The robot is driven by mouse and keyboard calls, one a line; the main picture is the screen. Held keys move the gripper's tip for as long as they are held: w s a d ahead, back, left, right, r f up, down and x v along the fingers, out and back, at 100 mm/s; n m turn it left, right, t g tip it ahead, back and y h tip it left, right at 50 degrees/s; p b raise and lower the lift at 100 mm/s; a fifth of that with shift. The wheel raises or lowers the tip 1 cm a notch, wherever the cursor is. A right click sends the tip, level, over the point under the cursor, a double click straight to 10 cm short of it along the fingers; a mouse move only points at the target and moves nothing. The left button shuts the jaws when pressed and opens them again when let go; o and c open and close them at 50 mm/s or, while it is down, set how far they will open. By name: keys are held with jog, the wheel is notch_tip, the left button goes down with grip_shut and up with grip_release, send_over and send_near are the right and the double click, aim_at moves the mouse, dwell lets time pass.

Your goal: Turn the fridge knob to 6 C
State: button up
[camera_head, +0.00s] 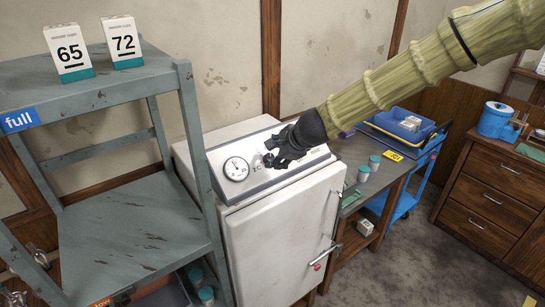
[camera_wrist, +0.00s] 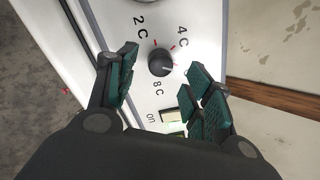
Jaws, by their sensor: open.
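The fridge knob (camera_wrist: 160,62) is a small round black dial on the white panel (camera_wrist: 190,20) in the wrist view. The marks 2 C, 4 C and 8 C show around it; a 6 C mark is not visible, and my right-hand finger covers part of that side. I cannot clearly tell where the knob points. My gripper (camera_wrist: 166,88) is open, its green-padded fingers apart on either side of the knob and the panel just below it. In the head view my gripper (camera_head: 284,150) is at the panel of the white fridge (camera_head: 275,240) and largely hides the knob.
A round gauge (camera_head: 236,168) sits left of my gripper on the fridge panel. A lit switch (camera_wrist: 172,115) marked "on" lies below the knob. A grey shelf rack (camera_head: 130,235) stands close on the left; a bench with jars (camera_head: 363,174) is on the right.

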jog(key=v, duration=0.8)
jog(key=shift+s+r, duration=0.1)
jog(key=s+d+f+n+g+h+b, duration=0.15)
jog(key=s+d+f, duration=0.3)
jog(key=f, duration=0.75)
jog(key=s+d+f+n+g+h+b, duration=0.1)
jog(key=s+d+f+n+b, duration=0.15)
jog(key=s+f, duration=0.7)
jog(key=s+d+f+n+g+h+b, duration=0.1)
jog(key=d+f+n+h, duration=0.2)
jog(key=f, duration=1.2)
jog(key=s+d+f+n+g+b, duration=0.2)
jog(key=s+d+f+n+b, duration=0.1)
jog(key=s+f, duration=0.8)
jog(key=s+d+f+n+g+b, duration=0.1)
jog(key=s+d+f+n+b, duration=0.2)
jog(key=s+f, duration=0.8)
jog(key=s+d+n, duration=0.2)
jog(key=s+n, duration=0.1)
jog(key=s, duration=0.4)
jog(key=shift+s+f+g, duration=0.25)
jog(key=shift+f+g, duration=0.1)
jog(key=shift+d+y, duration=0.1)
jog(key=shift+y, duration=0.15)
